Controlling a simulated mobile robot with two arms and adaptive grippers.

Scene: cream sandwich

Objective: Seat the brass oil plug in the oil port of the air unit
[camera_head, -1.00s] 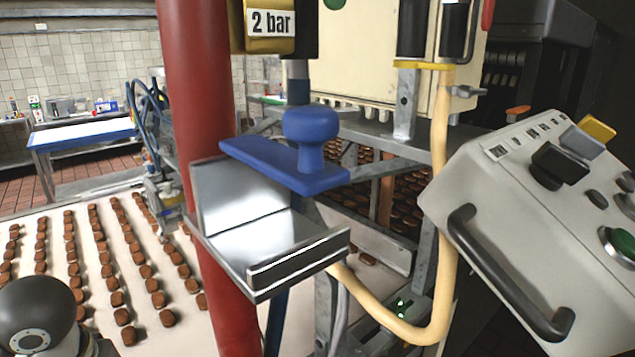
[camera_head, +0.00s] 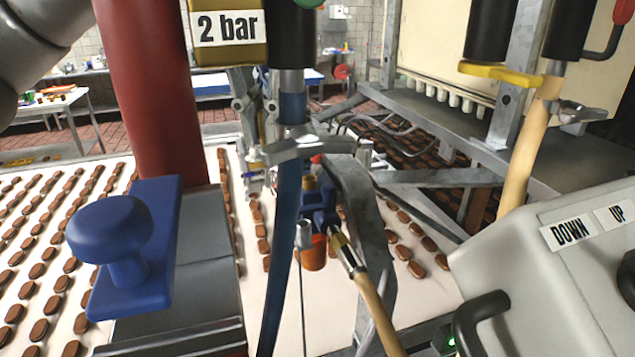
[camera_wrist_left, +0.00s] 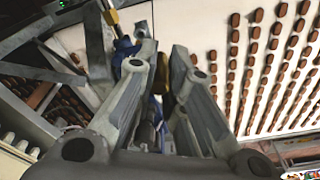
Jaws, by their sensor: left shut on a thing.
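The air unit (camera_head: 322,212) is a dark blue body with a brass piece on top and an orange-red bowl below, hanging in the middle of the head view. It also shows as blue parts in the wrist view (camera_wrist_left: 124,50), beyond the left-hand finger. My left gripper (camera_head: 254,152) points down, left of the air unit in the head view and apart from it. In the wrist view its fingers (camera_wrist_left: 163,78) are closed around the brass oil plug (camera_wrist_left: 165,72), which is partly hidden by them. The oil port cannot be made out clearly. My right gripper is out of view.
A blue hose (camera_head: 285,230) with a grey valve handle (camera_head: 310,148) hangs just left of the air unit. A red column (camera_head: 150,90), a blue-handled stamp (camera_head: 125,255) and a grey control box (camera_head: 560,270) stand nearer. A conveyor with several biscuit rows lies beyond.

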